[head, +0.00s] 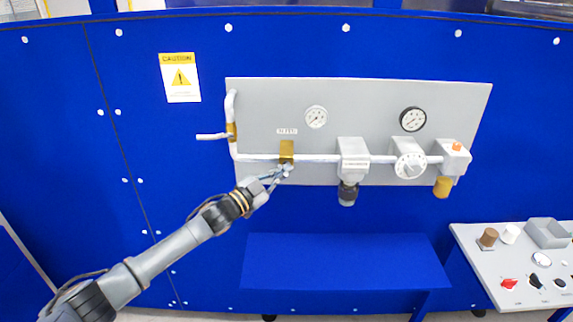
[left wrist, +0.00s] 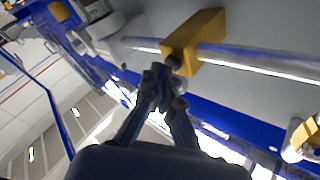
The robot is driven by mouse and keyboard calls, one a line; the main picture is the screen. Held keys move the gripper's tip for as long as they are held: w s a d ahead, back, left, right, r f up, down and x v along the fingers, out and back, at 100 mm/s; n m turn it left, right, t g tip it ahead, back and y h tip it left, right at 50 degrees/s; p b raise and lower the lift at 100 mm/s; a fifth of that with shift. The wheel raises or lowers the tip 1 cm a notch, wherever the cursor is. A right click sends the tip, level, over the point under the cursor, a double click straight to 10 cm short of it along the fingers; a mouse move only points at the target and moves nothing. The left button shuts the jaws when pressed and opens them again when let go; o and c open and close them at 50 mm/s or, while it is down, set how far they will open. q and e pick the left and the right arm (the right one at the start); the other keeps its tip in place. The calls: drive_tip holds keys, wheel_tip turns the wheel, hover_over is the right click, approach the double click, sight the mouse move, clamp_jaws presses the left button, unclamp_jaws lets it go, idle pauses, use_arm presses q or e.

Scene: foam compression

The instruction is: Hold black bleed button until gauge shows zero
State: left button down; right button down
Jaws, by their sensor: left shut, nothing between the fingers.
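A brass block (head: 287,149) sits on the pipe of the grey panel (head: 265,100), below a small label (head: 287,131) too small to read. My left gripper (head: 282,172) is shut and empty, its tips just under this block. In the left wrist view the brass block (left wrist: 204,40) has a small dark button (left wrist: 173,62) on its near end. The shut fingertips (left wrist: 166,78) are right at this button; whether they press it I cannot tell. Two gauges, a pale-rimmed one (head: 316,117) and a black-rimmed one (head: 413,119), are too small to read. My right gripper is not in view.
A lever handle (head: 212,136) sticks out left of the panel. A filter unit (head: 352,160), a white dial (head: 410,165) and a brass-ended unit (head: 453,160) sit along the pipe. A blue shelf (head: 345,262) below is empty. A control desk (head: 500,268) stands at right.

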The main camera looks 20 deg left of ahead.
use_arm(q)
drive_tip(key=shift+s+d, duration=0.1)
drive_tip(key=shift+s, duration=0.35)
drive_tip(key=s+p, duration=0.1)
drive_tip(key=s+d+p, duration=0.1)
drive_tip(key=s, duration=0.1)
drive_tip(key=s+p, duration=0.1)
drive_tip(key=s, duration=0.1)
drive_tip(key=shift+d+f, duration=0.1)
drive_tip(key=shift+d, duration=0.15)
drive_tip(key=shift+w, duration=0.1)
